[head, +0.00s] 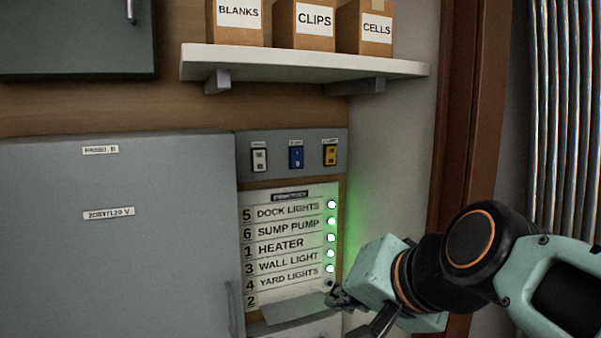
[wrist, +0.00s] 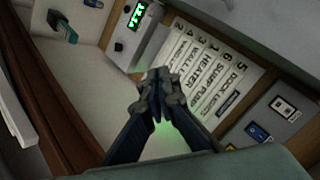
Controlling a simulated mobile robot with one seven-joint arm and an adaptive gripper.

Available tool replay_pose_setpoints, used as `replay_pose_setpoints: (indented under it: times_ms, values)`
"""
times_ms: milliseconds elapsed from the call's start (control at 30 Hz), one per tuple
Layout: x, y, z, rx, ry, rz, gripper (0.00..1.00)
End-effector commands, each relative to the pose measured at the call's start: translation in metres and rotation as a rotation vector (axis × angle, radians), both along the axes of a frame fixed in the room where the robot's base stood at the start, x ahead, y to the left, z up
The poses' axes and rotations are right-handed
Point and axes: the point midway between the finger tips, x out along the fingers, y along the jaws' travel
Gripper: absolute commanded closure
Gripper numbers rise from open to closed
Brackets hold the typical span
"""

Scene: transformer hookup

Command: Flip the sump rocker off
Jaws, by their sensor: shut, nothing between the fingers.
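Three rockers sit in a grey strip above the label list: a white one (head: 259,158), a blue one (head: 296,157) and a yellow one (head: 330,155). Their small labels are too blurred to read, so I cannot tell which is the sump rocker. The white rocker (wrist: 284,106) and blue rocker (wrist: 257,132) also show at the right of the wrist view. My gripper (head: 338,296) is at the lower right of the list, below and apart from the rockers. In the wrist view my gripper (wrist: 156,78) is shut and empty, its fingertips in front of the list area.
The list (head: 287,245) names "SUMP PUMP" beside several lit green lamps. A grey cabinet door (head: 115,240) is to the left. A white shelf (head: 300,62) with boxes overhangs the rockers. A side wall (head: 390,150) and brown door frame (head: 465,130) bound the right.

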Motion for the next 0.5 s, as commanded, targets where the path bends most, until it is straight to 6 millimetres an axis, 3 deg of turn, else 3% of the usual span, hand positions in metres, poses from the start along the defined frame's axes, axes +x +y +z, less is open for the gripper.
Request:
replay_pose_setpoints:
  times_ms: [100,300,500]
  values:
    - [0.04,0.014,0.053,0.269,-0.083,-0.1,1.0]
    - [0.086,0.011,0.131,0.641,-0.168,-0.243,1.0]
    - [0.105,0.002,0.168,0.829,-0.197,-0.313,1.0]
